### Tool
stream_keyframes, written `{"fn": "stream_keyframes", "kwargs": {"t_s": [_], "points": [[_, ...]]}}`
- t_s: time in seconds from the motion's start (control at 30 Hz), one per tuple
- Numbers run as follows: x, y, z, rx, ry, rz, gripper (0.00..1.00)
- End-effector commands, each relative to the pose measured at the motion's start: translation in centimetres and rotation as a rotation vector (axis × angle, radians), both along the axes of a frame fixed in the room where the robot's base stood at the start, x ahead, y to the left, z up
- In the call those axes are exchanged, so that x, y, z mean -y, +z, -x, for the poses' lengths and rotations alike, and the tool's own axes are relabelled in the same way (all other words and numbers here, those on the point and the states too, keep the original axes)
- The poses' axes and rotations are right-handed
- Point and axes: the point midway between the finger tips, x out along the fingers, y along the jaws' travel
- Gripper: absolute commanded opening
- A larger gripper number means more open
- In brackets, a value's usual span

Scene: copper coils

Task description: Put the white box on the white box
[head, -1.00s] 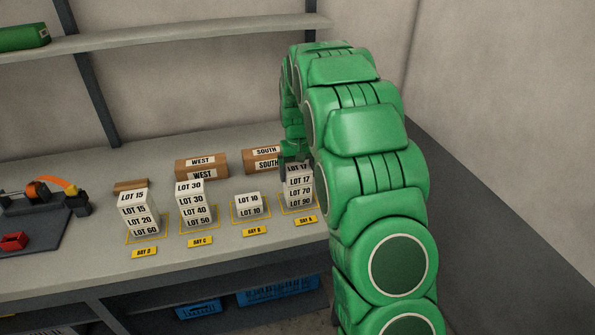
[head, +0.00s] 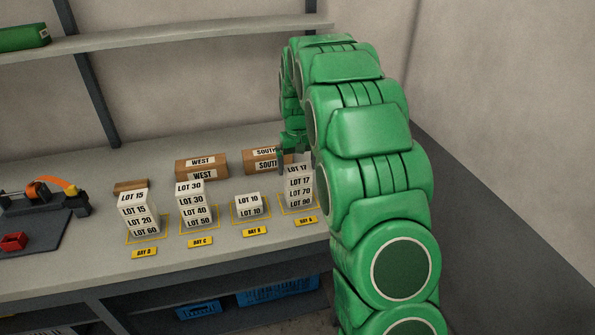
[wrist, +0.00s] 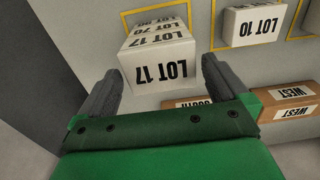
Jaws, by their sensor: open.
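White boxes with black LOT labels stand in stacks on the bench. The LOT 17 box (head: 298,173) tops the bay A stack, above LOT 70 (head: 300,191) and LOT 90 (head: 300,203). A single LOT 10 box (head: 249,211) stands in bay B. The bay C stack (head: 194,212) has LOT 30 on top, and the bay D stack (head: 138,212) has LOT 15 on top. My gripper (head: 293,155) is open and empty just above LOT 17, partly hidden by my arm. In the wrist view, LOT 17 (wrist: 158,67) shows ahead between the spread fingers (wrist: 160,72).
Brown WEST (head: 202,167) and SOUTH (head: 262,160) boxes stand behind the stacks. A dark mat with an orange tape dispenser (head: 40,190) and a red item (head: 13,241) is at left. A shelf (head: 180,35) runs above. Blue crates (head: 277,291) sit below.

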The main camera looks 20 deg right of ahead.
Motion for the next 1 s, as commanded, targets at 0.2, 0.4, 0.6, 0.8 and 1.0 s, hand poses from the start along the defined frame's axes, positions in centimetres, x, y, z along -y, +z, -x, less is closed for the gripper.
{"fn": "stream_keyframes", "kwargs": {"t_s": [0.2, 0.4, 0.6, 0.8, 1.0], "points": [[0.0, 4.2, 0.0, 0.003, 0.000, 0.000, 1.00], [0.0, 7.4, -0.1, 0.004, 0.000, 0.001, 1.00], [0.0, 8.9, 0.1, -0.003, 0.000, 0.000, 1.00], [0.0, 9.3, 0.1, -0.003, 0.000, 0.000, 1.00], [-0.4, 10.1, 1.9, -0.009, -0.002, 0.001, 1.00]]}}
